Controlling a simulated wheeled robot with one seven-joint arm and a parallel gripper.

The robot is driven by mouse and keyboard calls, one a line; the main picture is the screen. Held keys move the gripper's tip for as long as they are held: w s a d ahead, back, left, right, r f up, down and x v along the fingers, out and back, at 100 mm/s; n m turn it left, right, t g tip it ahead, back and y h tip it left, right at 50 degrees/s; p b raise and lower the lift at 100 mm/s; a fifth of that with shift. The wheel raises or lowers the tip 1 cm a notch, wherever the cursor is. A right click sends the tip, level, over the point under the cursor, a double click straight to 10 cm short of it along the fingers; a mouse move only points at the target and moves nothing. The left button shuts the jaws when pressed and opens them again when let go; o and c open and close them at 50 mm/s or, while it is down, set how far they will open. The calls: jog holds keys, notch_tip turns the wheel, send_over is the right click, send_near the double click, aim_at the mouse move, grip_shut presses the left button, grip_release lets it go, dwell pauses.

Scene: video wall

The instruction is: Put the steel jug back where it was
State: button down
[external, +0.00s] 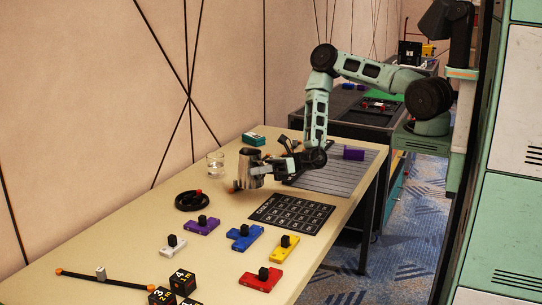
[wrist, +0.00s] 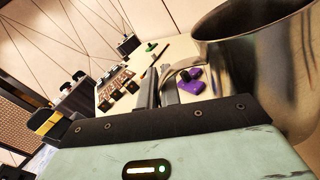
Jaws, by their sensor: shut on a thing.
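The steel jug (external: 250,167) is a shiny metal vessel over the far half of the beige table (external: 150,232). My gripper (external: 270,168) reaches it from the right and is shut on its handle. In the wrist view the jug (wrist: 265,70) fills the right side, with its open rim up and the curved handle (wrist: 186,68) at the gripper's fingers (wrist: 165,90). The jug looks roughly upright. I cannot tell whether its base touches the table. A small orange spot (external: 234,187) shows by its lower left.
A clear glass (external: 215,163) stands behind left of the jug, and a black ring-shaped dish (external: 191,201) lies in front left. Purple (external: 202,226), blue (external: 244,237), white, yellow and red pieces lie nearer. A black grid mat (external: 291,212) and grey slatted mat (external: 335,170) lie right.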

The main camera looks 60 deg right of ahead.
jog(key=s+d+r+n+g+y+b, duration=0.1)
jog(key=s+d+b, duration=0.1)
jog(key=s, duration=0.5)
jog(key=s+d+r+n+g+y+b, duration=0.1)
jog(key=s+r+g+b, duration=0.1)
jog(key=s, duration=0.4)
jog(key=shift+s+d+f, duration=0.1)
jog(key=shift+f, duration=2.4)
jog(key=shift+s+d+f, duration=0.1)
jog(key=shift+f, duration=2.35)
jog(key=shift+f, duration=0.15)
jog(key=c, duration=1.6)
grip_release()
